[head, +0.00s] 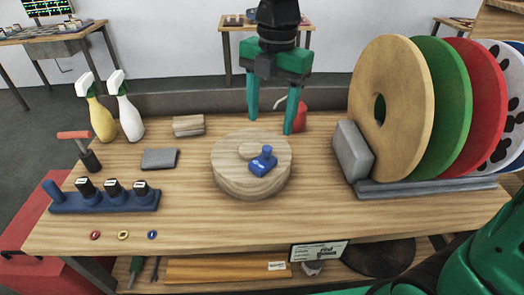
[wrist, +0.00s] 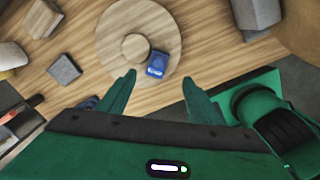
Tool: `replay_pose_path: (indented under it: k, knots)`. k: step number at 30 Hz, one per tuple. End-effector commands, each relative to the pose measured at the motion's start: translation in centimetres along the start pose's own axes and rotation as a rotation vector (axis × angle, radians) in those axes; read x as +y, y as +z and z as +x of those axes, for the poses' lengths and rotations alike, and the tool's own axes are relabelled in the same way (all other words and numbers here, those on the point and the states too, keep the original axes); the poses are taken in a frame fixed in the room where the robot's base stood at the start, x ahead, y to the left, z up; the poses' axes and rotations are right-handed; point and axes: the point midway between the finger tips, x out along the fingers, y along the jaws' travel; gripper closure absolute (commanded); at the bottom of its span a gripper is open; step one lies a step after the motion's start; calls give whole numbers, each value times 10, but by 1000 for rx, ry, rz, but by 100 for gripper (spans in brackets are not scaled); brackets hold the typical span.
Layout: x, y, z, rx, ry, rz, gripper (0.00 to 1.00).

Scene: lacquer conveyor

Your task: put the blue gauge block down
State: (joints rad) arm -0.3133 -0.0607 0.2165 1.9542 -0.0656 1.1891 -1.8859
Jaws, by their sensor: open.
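The blue gauge block (head: 262,162) rests on the round wooden stand (head: 232,184), beside the stand's small raised centre disc (head: 248,150). A small blue knob shows on top of it in the head view. The block also shows in the wrist view (wrist: 158,64), on the right part of the round stand (wrist: 112,52). My green gripper (head: 270,126) is open and empty, above and behind the stand. In the wrist view its two fingers (wrist: 160,90) are spread apart, and the block lies beyond the fingertips, not between them.
Large discs, the nearest tan (head: 390,75), stand in a grey rack (head: 430,186) at the right. Two spray bottles (head: 128,112), a wooden block (head: 188,125), a grey block (head: 160,158) and a blue holder (head: 105,200) stand at the left. The front middle of the table is clear.

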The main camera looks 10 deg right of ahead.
Motion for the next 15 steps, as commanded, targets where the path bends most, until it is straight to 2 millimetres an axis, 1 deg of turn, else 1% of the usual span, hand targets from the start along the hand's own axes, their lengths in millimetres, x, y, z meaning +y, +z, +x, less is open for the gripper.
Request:
replay_pose_path:
  k: [2, 9, 12, 15]
  knots:
    - [0, 0, 6, 1, -3, 0, 41]
    - [0, 0, 41, 2, -3, 1, 41]
    - [-1, 1, 51, 1, -2, 2, 41]
    - [-1, 1, 56, 0, -1, 2, 41]
